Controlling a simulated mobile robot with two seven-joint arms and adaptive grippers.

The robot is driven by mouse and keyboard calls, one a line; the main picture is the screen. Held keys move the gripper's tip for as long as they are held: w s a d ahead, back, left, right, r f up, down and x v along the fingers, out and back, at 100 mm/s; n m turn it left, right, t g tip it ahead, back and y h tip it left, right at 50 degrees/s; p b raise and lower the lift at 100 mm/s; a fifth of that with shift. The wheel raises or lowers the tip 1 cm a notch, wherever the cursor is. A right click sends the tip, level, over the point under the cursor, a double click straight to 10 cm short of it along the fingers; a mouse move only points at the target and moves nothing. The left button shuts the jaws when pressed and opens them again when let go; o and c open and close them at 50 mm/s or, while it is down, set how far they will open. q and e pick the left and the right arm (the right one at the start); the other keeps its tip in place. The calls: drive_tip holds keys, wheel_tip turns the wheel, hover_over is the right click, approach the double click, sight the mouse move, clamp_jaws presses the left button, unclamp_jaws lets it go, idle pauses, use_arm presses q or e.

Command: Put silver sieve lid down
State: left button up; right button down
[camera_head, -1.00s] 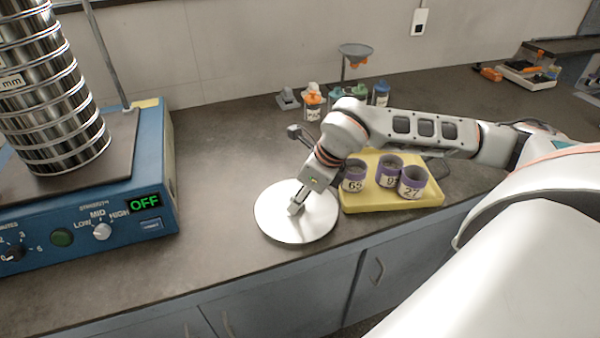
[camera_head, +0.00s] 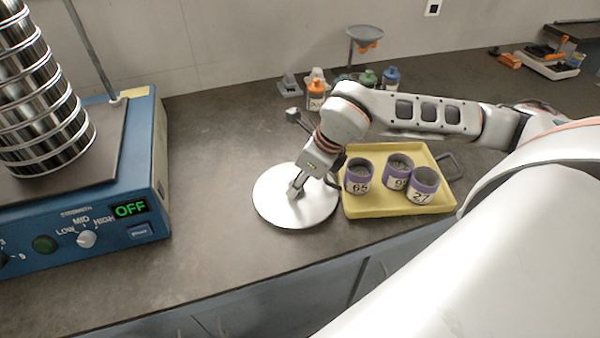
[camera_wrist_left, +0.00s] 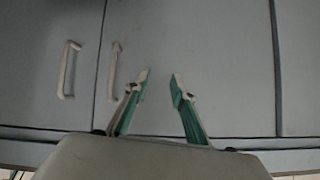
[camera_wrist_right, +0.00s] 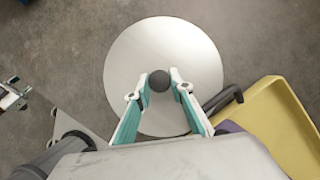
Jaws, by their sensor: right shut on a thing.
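The silver sieve lid (camera_head: 285,212) is a round, flat metal disc at the counter's front middle, left of the yellow tray. It looks level and on or just above the counter; I cannot tell whether it touches. My right gripper (camera_head: 295,190) points down at its middle. In the right wrist view the lid (camera_wrist_right: 135,60) fills the centre, and my right gripper (camera_wrist_right: 159,82) is shut on its dark round knob (camera_wrist_right: 159,80). My left gripper (camera_wrist_left: 160,78) is open and empty in front of the grey cabinet doors; it is not in the head view.
The yellow tray (camera_head: 385,208) with three purple-rimmed cups stands close right of the lid. The blue shaker (camera_head: 155,190) with its sieve stack (camera_head: 45,110) stands left, display reading OFF. Small bottles (camera_head: 316,97) and a funnel stand (camera_head: 365,40) are behind. Counter between shaker and lid is clear.

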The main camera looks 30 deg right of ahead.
drive_tip(key=shift+f, duration=0.15)
drive_tip(key=shift+s+a, duration=0.15)
drive_tip(key=shift+f, duration=0.1)
drive_tip(key=c, duration=1.8)
unclamp_jaws()
drive_tip(key=shift+o, duration=0.2)
